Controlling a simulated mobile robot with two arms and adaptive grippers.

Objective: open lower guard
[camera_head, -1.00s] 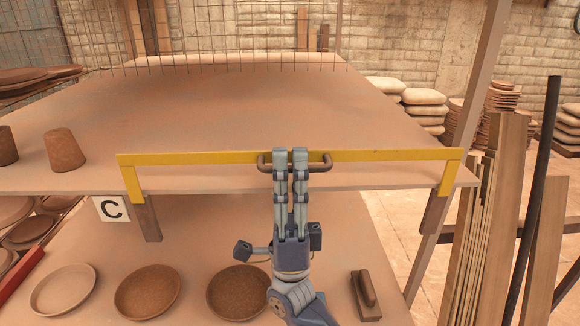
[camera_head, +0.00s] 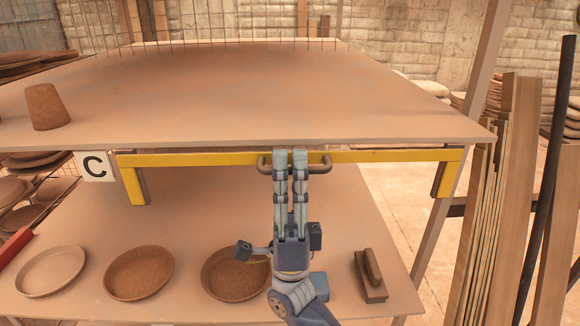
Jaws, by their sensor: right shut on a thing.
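The lower guard is a yellow bar (camera_head: 220,159) with short legs bent down at both ends. It spans the front of the rack just below the edge of the upper shelf (camera_head: 270,95). A brown handle (camera_head: 318,168) sits at its middle. My right gripper (camera_head: 290,160) is shut on this handle, its fingers covering the handle's middle. My left gripper is not in view.
The lower shelf (camera_head: 320,215) holds several round clay dishes (camera_head: 140,271) and a wooden float (camera_head: 371,275). A clay pot (camera_head: 46,106) stands on the upper shelf at left. A "C" sign (camera_head: 95,166) hangs near the guard's left end. Upright planks (camera_head: 515,180) stand at right.

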